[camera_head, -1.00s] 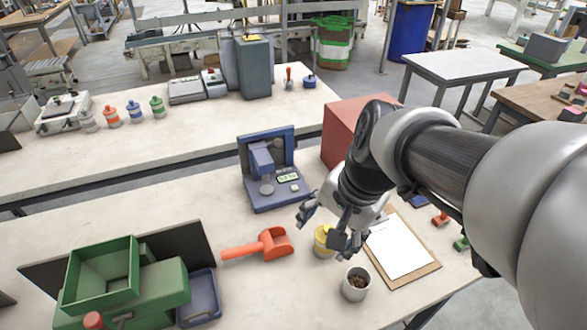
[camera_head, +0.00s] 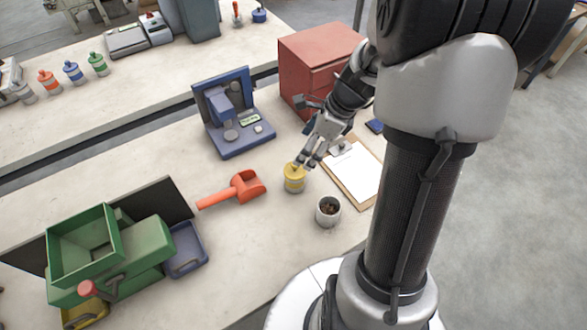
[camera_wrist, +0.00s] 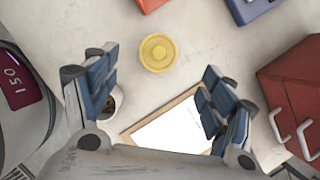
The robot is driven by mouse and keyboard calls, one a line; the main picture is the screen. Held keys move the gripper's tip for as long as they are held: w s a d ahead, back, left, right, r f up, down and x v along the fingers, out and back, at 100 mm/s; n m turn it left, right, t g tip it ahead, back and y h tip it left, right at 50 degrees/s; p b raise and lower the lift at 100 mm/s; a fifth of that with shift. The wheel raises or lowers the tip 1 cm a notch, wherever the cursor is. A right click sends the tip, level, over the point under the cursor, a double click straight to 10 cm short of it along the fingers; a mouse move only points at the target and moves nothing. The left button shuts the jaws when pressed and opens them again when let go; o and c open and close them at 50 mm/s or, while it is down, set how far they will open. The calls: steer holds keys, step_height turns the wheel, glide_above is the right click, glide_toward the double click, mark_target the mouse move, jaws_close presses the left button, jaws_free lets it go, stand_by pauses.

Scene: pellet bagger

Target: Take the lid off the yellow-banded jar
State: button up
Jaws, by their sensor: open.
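The yellow-banded jar (camera_head: 294,183) stands upright on the near bench, between the orange scoop and the clipboard. Its yellow lid (camera_head: 294,170) is on, with a small round knob in the middle. In the wrist view the lid (camera_wrist: 159,53) shows from above, beyond and between the fingertips. My gripper (camera_head: 309,163) is just behind and to the right of the jar in the head view. In the wrist view my gripper (camera_wrist: 158,72) has its fingers wide apart with nothing between them. I see no contact with the lid.
A white cup with dark pellets (camera_head: 328,211) stands close to the jar, and a clipboard (camera_head: 354,172) lies to its right. The orange scoop (camera_head: 238,190) lies left. Bare bench lies between scoop and scale.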

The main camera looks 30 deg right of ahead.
mark_target(295, 168)
steer(key=b+x, duration=0.4)
steer(key=x, duration=0.5)
steer(key=shift+f, duration=0.3)
steer(key=shift+r, duration=0.15)
steer(key=c, duration=0.8)
